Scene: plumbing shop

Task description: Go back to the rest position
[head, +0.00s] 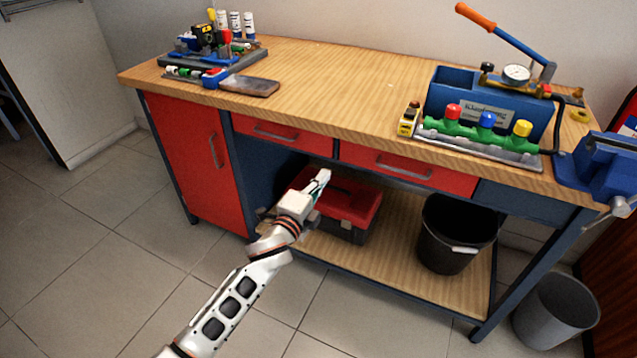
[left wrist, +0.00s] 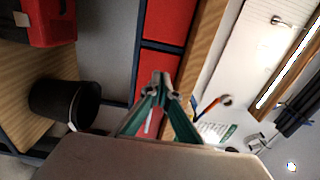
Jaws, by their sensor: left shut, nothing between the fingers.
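My left gripper (head: 321,179) is in front of the workbench, below its drawers and in front of the red toolbox on the lower shelf. It is shut and empty. In the left wrist view its fingers (left wrist: 161,80) meet at the tips, with the red drawer fronts behind them. My right gripper is not in view. The workbench (head: 330,70) has a wooden top and red drawers.
A red toolbox (head: 357,208) and a black bucket (head: 452,238) stand on the lower shelf. The top holds a blue test pump (head: 488,100), a green manifold (head: 470,128) and a blue vise (head: 603,165). A grey bin (head: 556,312) stands at right. Floor at left is clear.

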